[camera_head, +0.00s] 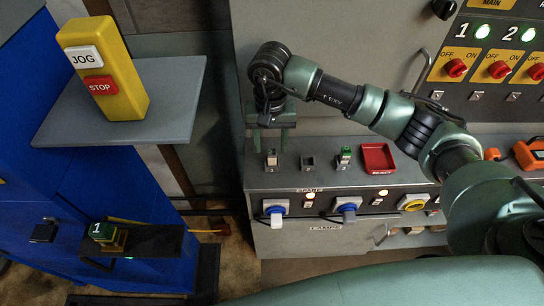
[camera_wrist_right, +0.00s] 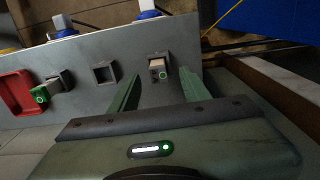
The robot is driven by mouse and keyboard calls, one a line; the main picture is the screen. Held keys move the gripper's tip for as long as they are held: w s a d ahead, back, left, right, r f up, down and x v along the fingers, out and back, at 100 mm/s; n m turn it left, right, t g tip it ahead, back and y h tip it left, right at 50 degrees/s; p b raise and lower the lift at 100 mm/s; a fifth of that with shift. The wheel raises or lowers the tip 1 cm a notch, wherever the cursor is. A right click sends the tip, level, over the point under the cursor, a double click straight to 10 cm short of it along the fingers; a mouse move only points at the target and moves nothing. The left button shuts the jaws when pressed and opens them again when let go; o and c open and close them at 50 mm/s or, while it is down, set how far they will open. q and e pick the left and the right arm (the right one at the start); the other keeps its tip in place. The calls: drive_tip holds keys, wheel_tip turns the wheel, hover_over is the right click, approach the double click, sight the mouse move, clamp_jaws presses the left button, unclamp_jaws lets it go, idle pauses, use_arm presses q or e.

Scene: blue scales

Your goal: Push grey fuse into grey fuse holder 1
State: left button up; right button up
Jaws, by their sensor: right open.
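The grey fuse (camera_head: 271,154) stands in the leftmost holder, grey fuse holder 1 (camera_head: 271,167), and sticks up from it. In the right wrist view the fuse (camera_wrist_right: 157,65) shows a pale body and a small green ring mark, with the dark holder (camera_wrist_right: 154,56) around its base. How deep it sits I cannot tell. My right gripper (camera_head: 269,143) is just above and behind the fuse in the head view. In the right wrist view its open fingers (camera_wrist_right: 160,78) lie on either side of the fuse, apart from it. My left gripper is not in view.
An empty square holder (camera_head: 308,163) and a holder with a green fuse (camera_head: 345,155) stand to the right. Beyond them is a red tray (camera_head: 378,157). The grey wall panel (camera_head: 330,50) rises behind. A yellow JOG/STOP box (camera_head: 103,70) stands on a shelf at the left.

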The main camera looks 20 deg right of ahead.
sight(272, 152)
drive_tip(key=shift+f, duration=0.2)
wheel_tip(272, 152, down, 4)
drive_tip(key=shift+d+f+p, duration=0.15)
drive_tip(key=shift+f+p, duration=0.1)
drive_tip(key=shift+p, duration=0.85)
drive_tip(key=shift+f, duration=0.2)
clamp_jaws()
